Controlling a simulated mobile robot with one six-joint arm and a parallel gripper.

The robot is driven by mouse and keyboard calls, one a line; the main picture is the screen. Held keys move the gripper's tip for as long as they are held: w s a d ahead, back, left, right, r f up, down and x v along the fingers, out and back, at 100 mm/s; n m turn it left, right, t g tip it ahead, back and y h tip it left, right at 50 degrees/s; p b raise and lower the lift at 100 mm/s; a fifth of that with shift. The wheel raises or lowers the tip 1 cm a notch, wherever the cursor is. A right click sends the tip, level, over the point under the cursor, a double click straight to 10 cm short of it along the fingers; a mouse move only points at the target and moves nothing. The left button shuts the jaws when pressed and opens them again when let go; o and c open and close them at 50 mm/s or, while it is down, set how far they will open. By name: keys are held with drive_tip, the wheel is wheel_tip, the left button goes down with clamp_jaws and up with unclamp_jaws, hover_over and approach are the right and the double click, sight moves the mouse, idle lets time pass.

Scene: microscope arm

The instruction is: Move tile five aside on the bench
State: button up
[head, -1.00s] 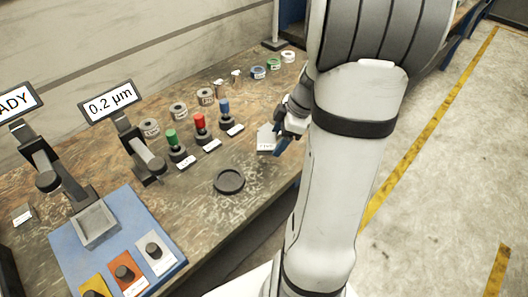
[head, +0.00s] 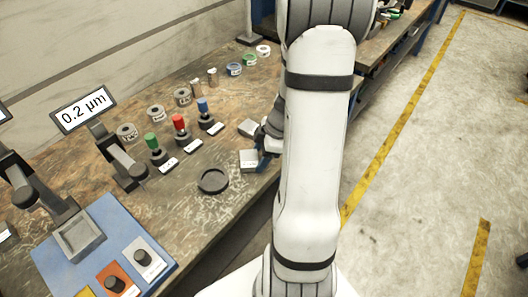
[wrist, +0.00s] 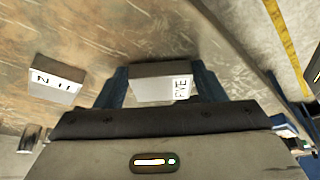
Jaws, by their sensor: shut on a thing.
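Tile five (wrist: 160,84) is a pale grey block with a white label reading "FIVE". In the wrist view it sits between the two blue fingers of my gripper (wrist: 160,90), which is shut on it. In the head view tile five (head: 249,160) shows at the bench's front edge, left of my gripper (head: 263,158), which my arm partly hides. I cannot tell whether the tile rests on the bench or is just above it. A second pale tile (head: 248,128) lies a little farther back; in the wrist view this tile (wrist: 57,84) is to the left, its label only partly readable.
The bench (head: 190,235) holds a round black dish (head: 213,181) and green, red and blue knobbed pieces (head: 179,126) with labels. Several rings stand behind them. A blue mat (head: 110,238) is at the left, near a "0.2 µm" display (head: 83,109). Bare bench lies around the dish.

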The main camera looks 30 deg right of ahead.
drive_tip(key=shift+f, duration=0.1)
drive_tip(key=o, duration=1.4)
drive_tip(key=shift+o, duration=0.2)
drive_tip(key=shift+r, duration=0.25)
drive_tip(key=v, duration=1.1)
drive_tip(key=s+a+r+m+h, duration=0.2)
drive_tip(key=s+a+r+m, duration=0.1)
drive_tip(key=a+m, duration=0.3)
drive_tip(key=s+a+r+m+h, duration=0.2)
drive_tip(key=s+a+r+m, duration=0.2)
drive_tip(key=a, duration=0.7)
drive_tip(key=shift+s+a+r+m+t, duration=0.25)
drive_tip(key=shift+s+m, duration=0.7)
drive_tip(key=shift+m, duration=0.55)
